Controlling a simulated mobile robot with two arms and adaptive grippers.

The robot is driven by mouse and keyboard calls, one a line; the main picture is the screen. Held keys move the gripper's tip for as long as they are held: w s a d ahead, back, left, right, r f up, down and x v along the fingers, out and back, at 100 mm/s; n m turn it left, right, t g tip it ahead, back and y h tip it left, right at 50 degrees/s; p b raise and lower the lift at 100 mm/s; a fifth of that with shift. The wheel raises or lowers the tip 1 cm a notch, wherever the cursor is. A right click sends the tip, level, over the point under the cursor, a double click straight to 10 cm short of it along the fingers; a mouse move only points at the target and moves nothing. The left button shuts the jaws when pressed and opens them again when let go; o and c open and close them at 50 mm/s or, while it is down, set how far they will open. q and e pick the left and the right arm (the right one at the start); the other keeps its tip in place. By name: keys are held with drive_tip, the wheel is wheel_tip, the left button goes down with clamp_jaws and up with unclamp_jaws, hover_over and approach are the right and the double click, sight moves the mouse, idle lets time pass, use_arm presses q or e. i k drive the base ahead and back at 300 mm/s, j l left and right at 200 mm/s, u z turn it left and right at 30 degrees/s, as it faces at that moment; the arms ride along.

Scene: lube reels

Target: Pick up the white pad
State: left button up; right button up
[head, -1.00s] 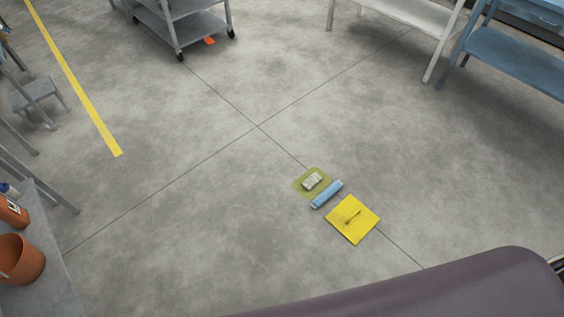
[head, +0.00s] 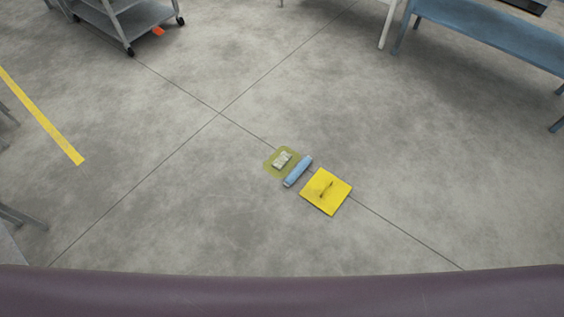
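A small whitish pad (head: 282,160) lies on the floor in the head view, a little right of the middle. It sits on a flat yellow-green patch (head: 270,170) that looks like a spill or thin sheet; I cannot tell which. A blue roll (head: 298,171) lies close to its right. A yellow square plate (head: 326,191) with a dark mark or handle on it lies to the right of the roll. Neither of my grippers shows in the view.
A blue bench (head: 490,38) is at the upper right. A yellow floor line (head: 40,118) runs at left.

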sight(281, 161)
drive_tip(key=i+l, duration=0.15)
drive_tip(key=i, duration=0.2)
drive_tip(key=i+l, duration=0.2)
drive_tip(key=i, duration=0.2)
drive_tip(key=i+l, duration=0.15)
drive_tip(key=i, duration=0.2)
